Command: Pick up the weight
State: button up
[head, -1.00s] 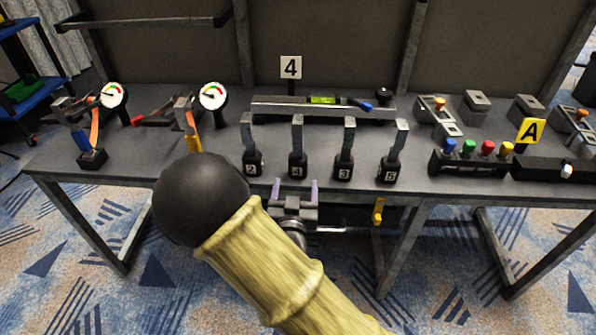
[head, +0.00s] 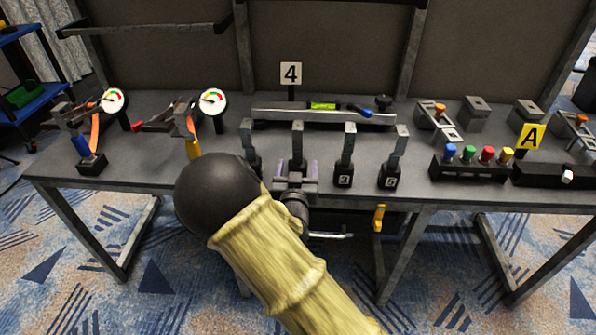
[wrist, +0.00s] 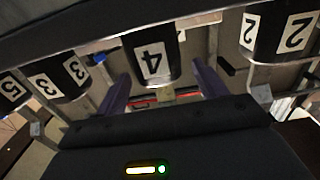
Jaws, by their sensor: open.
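Several black weights with tall grey metal handles stand in a row at the bench's front edge. In the head view, weight 4 shows by its handle (head: 298,138); my gripper hides its label. Weight 2 (head: 253,165) is to its left, partly hidden by my arm. Weight 3 (head: 344,178) and weight 5 (head: 389,178) are to its right. My gripper (head: 296,170), with purple fingers, is open in front of weight 4. In the wrist view, weight 4 (wrist: 152,60) appears between the two fingers; contact cannot be told.
Behind the row lies a grey beam (head: 270,112) with a green level and a 4 sign (head: 291,73). Clamps with dials (head: 212,102) are on the left. A block with coloured knobs (head: 468,168) is on the right. A yellow handle (head: 379,217) hangs below the bench edge.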

jog(key=shift+w, duration=1.15)
grip_shut()
jog(key=shift+r, duration=0.1)
